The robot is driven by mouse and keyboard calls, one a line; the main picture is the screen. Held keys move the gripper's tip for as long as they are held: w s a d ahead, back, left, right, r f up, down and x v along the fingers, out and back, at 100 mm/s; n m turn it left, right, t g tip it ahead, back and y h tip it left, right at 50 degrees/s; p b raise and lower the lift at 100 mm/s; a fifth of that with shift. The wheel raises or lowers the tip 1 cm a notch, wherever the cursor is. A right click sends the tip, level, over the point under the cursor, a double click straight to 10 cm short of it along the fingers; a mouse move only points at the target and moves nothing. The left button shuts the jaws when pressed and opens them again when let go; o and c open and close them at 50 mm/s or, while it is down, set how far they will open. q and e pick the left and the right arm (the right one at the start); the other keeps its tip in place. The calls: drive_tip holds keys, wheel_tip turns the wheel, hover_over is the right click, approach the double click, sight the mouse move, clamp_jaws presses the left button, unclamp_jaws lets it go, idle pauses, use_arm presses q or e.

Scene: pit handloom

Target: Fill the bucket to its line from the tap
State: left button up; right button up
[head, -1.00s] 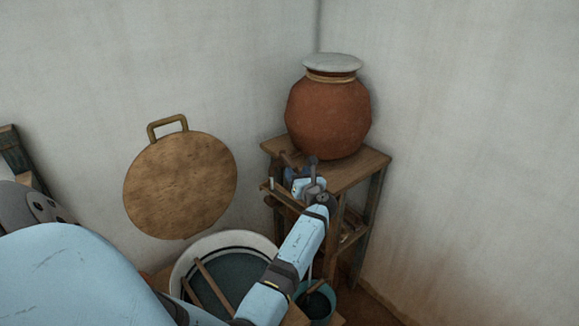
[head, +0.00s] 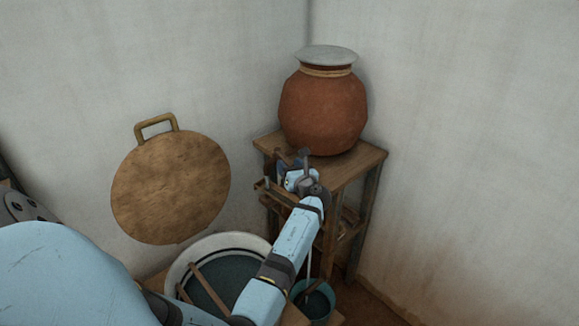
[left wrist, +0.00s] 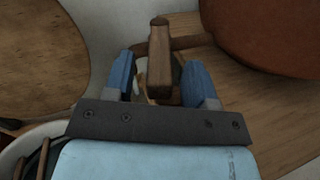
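A red clay pot (head: 323,110) with a pale lid stands on a wooden stand. My left gripper (head: 296,170) is at the pot's lower left, by the tap. In the left wrist view, the brown tap handle (left wrist: 160,65) stands between my left gripper's two blue fingers (left wrist: 158,80), with gaps showing beside it. The fingers are apart. A teal bucket (head: 330,296) is on the floor below, partly behind my left arm. A thin pale vertical streak, like water, comes down into it. Its inside is dark; I cannot make out its line. My right gripper is not in view.
The wooden stand (head: 356,165) is in the corner between two walls. A large white-rimmed tub (head: 180,268) with dark liquid and sticks is left of the bucket. A round brown disc with a handle (head: 170,187) is by the left wall.

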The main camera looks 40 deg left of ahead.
use_arm(q)
clamp_jaws()
drive_tip(key=shift+w+d+n+g+y+b, duration=0.15)
drive_tip(key=shift+w+n+g, duration=0.2)
drive_tip(key=shift+g, duration=0.25)
drive_tip(key=shift+w+n+g+y+b, duration=0.2)
drive_tip(key=shift+n+g, duration=0.2)
drive_tip(key=shift+g, duration=0.2)
drive_tip(key=shift+w+d+n+g+y+b, duration=0.15)
drive_tip(key=shift+w+n+g, duration=0.2)
drive_tip(key=shift+g, duration=0.25)
drive_tip(key=shift+s+a, duration=0.1)
drive_tip(key=shift+o, duration=0.3)
unclamp_jaws()
drive_tip(key=s+d+b, duration=0.1)
drive_tip(key=s+d, duration=0.1)
drive_tip(key=d, duration=1.1)
drive_tip(key=shift+s+d, duration=0.15)
drive_tip(key=shift+d, duration=0.1)
